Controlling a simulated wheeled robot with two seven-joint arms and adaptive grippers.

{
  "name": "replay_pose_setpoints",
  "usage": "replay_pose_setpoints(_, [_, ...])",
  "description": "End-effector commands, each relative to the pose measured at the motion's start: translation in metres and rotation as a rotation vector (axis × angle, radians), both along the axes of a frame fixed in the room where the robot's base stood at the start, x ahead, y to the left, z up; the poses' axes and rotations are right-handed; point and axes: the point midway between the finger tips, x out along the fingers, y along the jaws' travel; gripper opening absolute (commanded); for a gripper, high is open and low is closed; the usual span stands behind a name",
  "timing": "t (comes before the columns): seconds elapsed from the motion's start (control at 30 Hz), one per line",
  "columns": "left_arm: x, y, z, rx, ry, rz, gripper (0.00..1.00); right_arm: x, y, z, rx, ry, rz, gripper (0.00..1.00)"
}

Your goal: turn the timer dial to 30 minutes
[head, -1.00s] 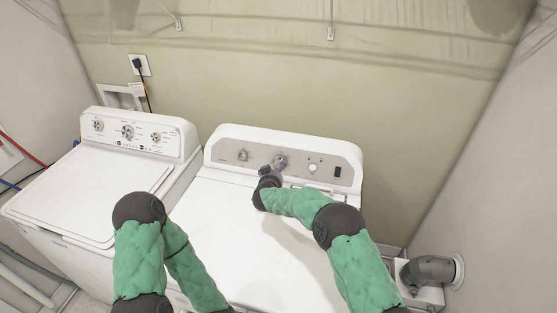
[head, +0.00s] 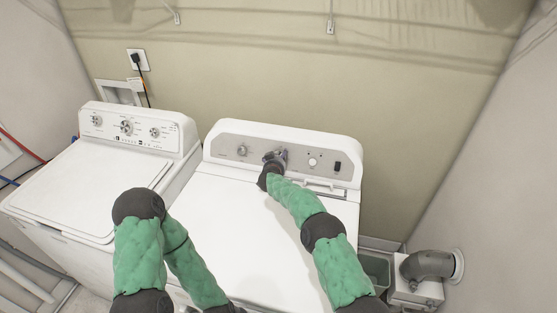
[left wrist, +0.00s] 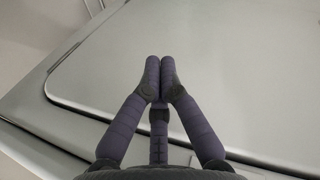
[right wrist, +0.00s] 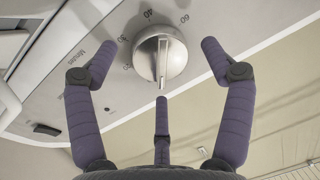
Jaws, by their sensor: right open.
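The timer dial (right wrist: 160,57) is a round silver-white knob with a raised ridge. It sits on the grey control panel (head: 222,151) of the right-hand machine. The ridge stands nearly upright in the right wrist view. Marks 40 and 60 show beside it; a mark between 20 and 40 is partly hidden. I cannot tell which ridge end is the pointer. My right gripper (right wrist: 158,46) is open, its fingers spread on both sides of the dial, with no clear contact. In the head view it covers part of the dial. My left gripper (left wrist: 160,65) is shut and empty above a machine's lid.
A smaller knob (head: 242,150) is left of the dial; a white knob (head: 312,162) and a dark switch (head: 338,167) are right. Another white machine (head: 85,185) stands at the left. A grey pipe (head: 428,264) is at the right wall.

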Motion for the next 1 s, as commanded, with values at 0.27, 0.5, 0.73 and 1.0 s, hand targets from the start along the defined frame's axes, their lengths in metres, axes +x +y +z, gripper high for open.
replay_pose_setpoints(0.27, [0.0000,0.0001,-0.0016,0.000,0.000,0.000,0.00,0.0111,-0.0015,-0.0052,0.001,-0.001,0.000,0.82])
replay_pose_setpoints(0.5, [0.0000,0.0000,-0.0017,0.000,0.000,0.000,0.00,0.0128,-0.0016,-0.0052,0.000,-0.002,0.001,0.82])
replay_pose_setpoints(0.73, [0.0000,0.0000,-0.0017,0.000,0.000,0.000,0.00,0.0127,-0.0015,-0.0051,0.000,-0.002,0.001,0.56])
replay_pose_setpoints(1.0, [0.0000,0.0000,-0.0018,0.000,0.000,0.000,0.00,0.0127,-0.0015,-0.0048,0.001,-0.002,0.000,0.25])
